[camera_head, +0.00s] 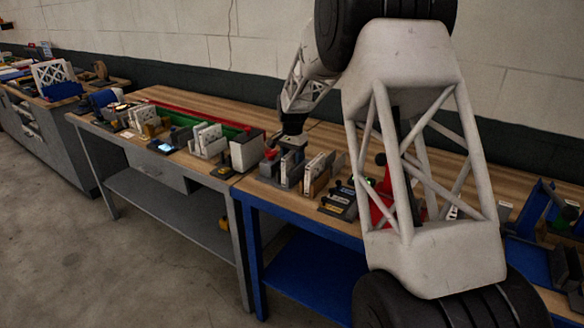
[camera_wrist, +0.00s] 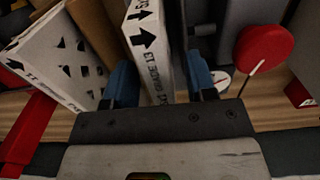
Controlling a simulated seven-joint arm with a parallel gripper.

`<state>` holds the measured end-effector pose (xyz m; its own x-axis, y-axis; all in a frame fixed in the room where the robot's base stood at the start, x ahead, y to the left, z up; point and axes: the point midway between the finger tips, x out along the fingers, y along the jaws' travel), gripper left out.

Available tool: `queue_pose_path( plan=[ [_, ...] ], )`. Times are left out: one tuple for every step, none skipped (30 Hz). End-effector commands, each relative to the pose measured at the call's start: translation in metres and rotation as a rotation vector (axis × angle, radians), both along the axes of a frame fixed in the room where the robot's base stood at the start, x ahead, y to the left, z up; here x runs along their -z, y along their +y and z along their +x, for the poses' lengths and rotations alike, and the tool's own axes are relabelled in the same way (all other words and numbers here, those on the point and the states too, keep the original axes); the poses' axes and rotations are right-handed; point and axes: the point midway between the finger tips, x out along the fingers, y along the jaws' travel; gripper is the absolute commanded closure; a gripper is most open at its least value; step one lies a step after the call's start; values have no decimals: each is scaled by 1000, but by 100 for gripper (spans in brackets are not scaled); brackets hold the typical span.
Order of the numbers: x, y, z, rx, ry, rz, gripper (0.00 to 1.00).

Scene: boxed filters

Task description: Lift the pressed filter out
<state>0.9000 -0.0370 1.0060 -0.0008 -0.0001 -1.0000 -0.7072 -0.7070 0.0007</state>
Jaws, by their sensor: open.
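My gripper (camera_wrist: 160,65) points down with its two blue fingers open. A white boxed filter (camera_wrist: 147,40), edge up with black arrows and printed text, shows between the fingers. The left finger looks close to it; a small gap shows at the right finger. I cannot tell whether either touches. In the head view my gripper (camera_head: 293,138) is over the left part of a grey fixture on the bench, and the filter under it is mostly hidden. A red rounded knob or lever (camera_wrist: 264,46) stands right of the fingers, above a small white dial (camera_wrist: 220,80).
Another white filter (camera_wrist: 62,58) with cut-outs leans at the left, beside a brown board (camera_wrist: 97,22). A red bar (camera_wrist: 28,128) lies at lower left. Upright white filters (camera_head: 316,168) stand right of my gripper. A white block (camera_head: 247,150) stands left of it.

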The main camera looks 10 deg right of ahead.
Motion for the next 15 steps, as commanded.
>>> queue_pose_path(
  plan=[
    [6, 0, 0, 0, 0, 0, 49],
    [9, 0, 0, 0, 0, 0, 49],
    [13, 0, 0, 0, 0, 0, 49],
    [15, 0, 0, 0, 0, 0, 49],
    [17, 0, 0, 0, 0, 0, 49],
    [19, 0, 0, 0, -1, 0, 49],
    [21, 0, 0, 0, -1, 0, 49],
    [21, 0, 0, 0, -1, 0, 49],
    [22, 0, 0, 0, -1, 0, 49],
    [22, 0, 0, 0, -1, 0, 49],
    [22, 0, 0, 0, -1, 0, 49],
    [22, 0, 0, 0, -1, 0, 49],
    [22, 0, 0, 0, -1, 0, 49],
    [22, 0, 0, 0, -1, 0, 49],
    [22, 0, 0, 0, -1, 0, 49]
  ],
)
